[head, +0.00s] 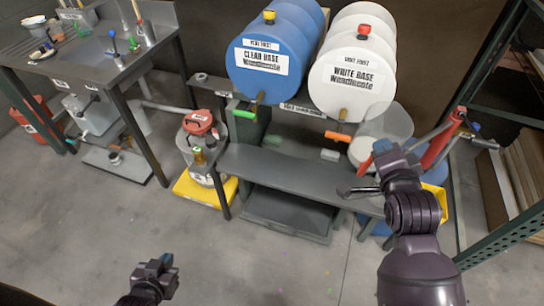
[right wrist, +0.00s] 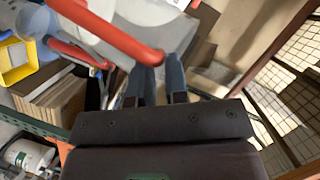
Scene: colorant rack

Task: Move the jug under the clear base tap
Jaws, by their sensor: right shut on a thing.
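The jug (head: 392,122) is a translucent vessel with a red handle, right of the white base tap (head: 341,121) above the bench's right end. My right gripper (head: 385,152) is shut on its red handle, which also shows in the right wrist view (right wrist: 110,27); the fingertips are partly hidden there. The clear base tap (head: 258,98), with a green lever (head: 243,114), is on the blue clear base drum (head: 265,60), left of the jug. My left gripper (head: 155,268) is low over the floor, apparently empty; its jaw opening is unclear.
A grey bench (head: 290,172) runs below both taps. A red-lidded container (head: 198,124) stands left of the bench. Green rack posts (head: 500,235) and a red tool (head: 440,142) are close at right. The front floor is clear.

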